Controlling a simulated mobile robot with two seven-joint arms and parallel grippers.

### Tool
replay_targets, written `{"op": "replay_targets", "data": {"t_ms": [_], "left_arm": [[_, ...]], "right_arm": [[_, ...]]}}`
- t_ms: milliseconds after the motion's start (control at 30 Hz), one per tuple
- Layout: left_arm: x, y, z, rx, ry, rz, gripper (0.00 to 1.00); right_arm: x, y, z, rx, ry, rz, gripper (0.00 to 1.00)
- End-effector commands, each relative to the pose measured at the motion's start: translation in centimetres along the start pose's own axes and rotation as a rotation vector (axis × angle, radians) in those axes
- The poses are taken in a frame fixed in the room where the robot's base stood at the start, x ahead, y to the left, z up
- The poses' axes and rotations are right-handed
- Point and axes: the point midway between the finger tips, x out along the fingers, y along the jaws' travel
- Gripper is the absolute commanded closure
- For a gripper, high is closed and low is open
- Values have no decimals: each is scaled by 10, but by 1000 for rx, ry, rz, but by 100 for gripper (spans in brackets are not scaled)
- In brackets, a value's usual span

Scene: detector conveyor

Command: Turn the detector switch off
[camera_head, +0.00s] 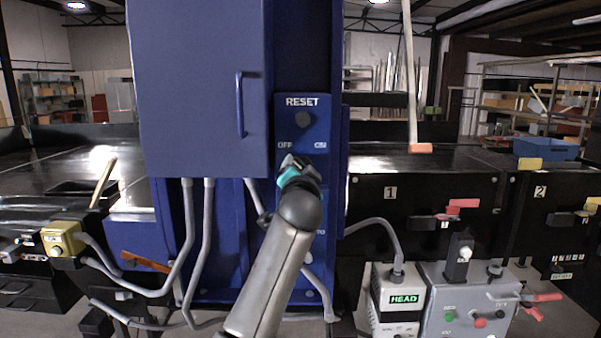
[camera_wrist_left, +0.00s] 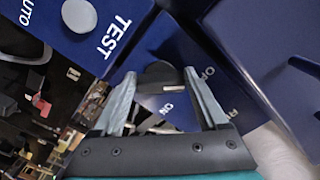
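The detector's blue control panel (camera_head: 318,103) carries the labels RESET, OFF and ON in the head view. My left gripper (camera_head: 290,164) is at the panel just below the OFF and ON labels and hides the switch there. In the left wrist view the dark switch knob (camera_wrist_left: 160,74) sits between the two fingertips of this gripper (camera_wrist_left: 159,76), beside the ON label. The fingers are apart, one on each side of the knob. I cannot tell whether they touch it, or which way the knob points. My right gripper is not in view.
A dark round button (camera_head: 303,120) sits under RESET. The TEST and AUTO panel part (camera_wrist_left: 88,28) is close by. A blue cabinet box (camera_head: 200,90) with a handle juts out at the left. Grey cables (camera_head: 208,230) hang below. A conveyor (camera_head: 400,160) lies to the right.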

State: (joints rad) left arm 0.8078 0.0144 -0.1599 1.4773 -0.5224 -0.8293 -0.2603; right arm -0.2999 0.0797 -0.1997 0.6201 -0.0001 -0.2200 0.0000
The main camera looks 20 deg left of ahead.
Motion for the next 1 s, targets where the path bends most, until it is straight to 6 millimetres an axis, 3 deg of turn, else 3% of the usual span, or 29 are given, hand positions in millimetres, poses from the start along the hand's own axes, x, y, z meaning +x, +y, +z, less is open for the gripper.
{"op": "replay_targets", "data": {"t_ms": [200, 567, 1000], "left_arm": [[0, 0, 0, 2, 0, 0, 0], [-5, 0, 0, 3, 1, -1, 0], [-57, 1, 0, 1, 3, -1, 0]], "right_arm": [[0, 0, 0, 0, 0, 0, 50], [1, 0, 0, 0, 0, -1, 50], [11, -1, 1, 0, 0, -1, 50]]}}
